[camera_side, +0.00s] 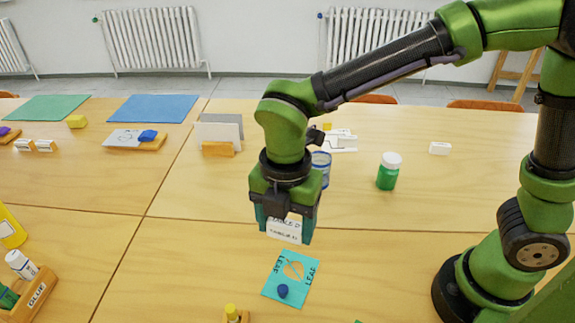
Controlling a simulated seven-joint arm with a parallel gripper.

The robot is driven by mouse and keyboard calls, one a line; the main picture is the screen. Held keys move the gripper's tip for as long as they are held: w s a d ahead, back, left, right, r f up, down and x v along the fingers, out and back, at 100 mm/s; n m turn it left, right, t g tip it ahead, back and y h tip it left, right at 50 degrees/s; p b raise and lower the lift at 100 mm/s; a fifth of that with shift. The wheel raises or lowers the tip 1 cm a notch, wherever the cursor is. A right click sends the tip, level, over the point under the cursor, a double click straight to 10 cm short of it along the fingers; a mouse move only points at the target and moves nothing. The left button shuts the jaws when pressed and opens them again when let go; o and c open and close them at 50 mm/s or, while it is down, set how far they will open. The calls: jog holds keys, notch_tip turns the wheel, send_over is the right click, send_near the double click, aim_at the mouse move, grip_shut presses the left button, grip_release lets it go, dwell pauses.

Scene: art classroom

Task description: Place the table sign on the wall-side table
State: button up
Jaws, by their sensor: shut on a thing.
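My gripper (285,226) points down near the middle of the view, shut on a white table sign (284,233) with dark lettering. Only the sign's lower part shows between the teal fingers; the rest is hidden by the gripper. The sign appears to be above the near table (200,275), just behind a teal leaf card; I cannot tell its exact height. The wall-side table (470,200) lies behind it, toward the radiators, past a seam in the tabletops.
The leaf card (291,278) carries a blue knob. A glue rack (33,293) stands left. The near table's left-middle is clear.

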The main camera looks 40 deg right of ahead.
jog(key=s+a+n, duration=0.3)
jog(key=s+a, duration=0.1)
notch_tip(320, 180, down, 9)
jog(key=shift+a+f, duration=0.1)
send_over(199, 308)
jog(key=shift+f, duration=2.7)
jog(key=shift+f, duration=0.1)
jog(key=o, duration=0.7)
jog(key=shift+f, duration=0.1)
